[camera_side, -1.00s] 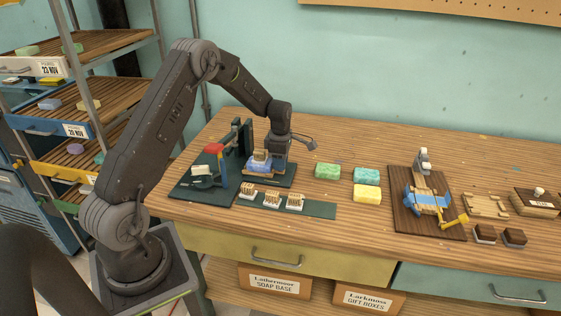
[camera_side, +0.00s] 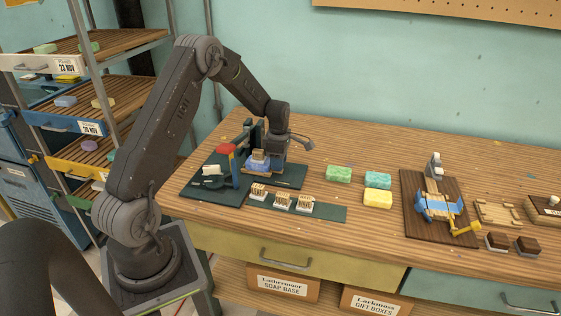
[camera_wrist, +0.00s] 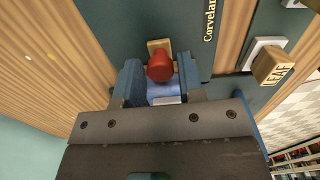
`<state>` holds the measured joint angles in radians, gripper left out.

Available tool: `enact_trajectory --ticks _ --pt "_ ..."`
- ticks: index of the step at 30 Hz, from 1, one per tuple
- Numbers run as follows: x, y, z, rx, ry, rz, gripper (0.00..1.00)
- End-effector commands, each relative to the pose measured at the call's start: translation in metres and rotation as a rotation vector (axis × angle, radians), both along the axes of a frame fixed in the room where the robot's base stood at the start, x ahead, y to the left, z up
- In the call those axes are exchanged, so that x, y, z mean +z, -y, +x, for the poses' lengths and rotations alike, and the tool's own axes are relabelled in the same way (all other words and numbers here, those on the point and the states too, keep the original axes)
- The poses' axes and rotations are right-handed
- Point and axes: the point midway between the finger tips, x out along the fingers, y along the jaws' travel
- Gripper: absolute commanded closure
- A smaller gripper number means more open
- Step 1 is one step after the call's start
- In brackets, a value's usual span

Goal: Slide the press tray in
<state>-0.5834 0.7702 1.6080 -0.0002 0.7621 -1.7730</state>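The press (camera_side: 246,150) stands on a dark green base at the left of the bench, with a red-topped part (camera_side: 226,148) at its left. The lavender-blue soap in the press tray (camera_side: 258,164) lies close to the press column, with a wooden block (camera_side: 259,155) on top. My gripper (camera_side: 276,157) reaches down at the right side of the tray, its fingertips mostly hidden. In the wrist view, blue-grey side pieces flank the pale blue tray area (camera_wrist: 161,91), with a red knob (camera_wrist: 160,67) above it. Whether my fingers grip the tray is unclear.
Several stamps stand on a green strip (camera_side: 325,212) in front of the press; one reads LEAF (camera_wrist: 272,66). Green soap (camera_side: 338,174) and yellow soap (camera_side: 377,198) lie to the right. A brown board (camera_side: 412,225) with a blue fixture stands farther right. A rack is at left.

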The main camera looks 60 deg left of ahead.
Motion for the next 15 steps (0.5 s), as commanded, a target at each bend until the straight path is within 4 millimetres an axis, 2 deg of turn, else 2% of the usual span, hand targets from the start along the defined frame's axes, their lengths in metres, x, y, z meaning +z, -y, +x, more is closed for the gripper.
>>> enact_trajectory --ticks 1,5,15 --pt "0.0 0.0001 0.0001 0.0 0.0 0.0 0.6" --pt "-0.0002 0.0002 0.0001 0.0 0.0 0.0 0.47" --pt "0.0061 0.0 0.0004 0.0 0.001 0.001 0.47"
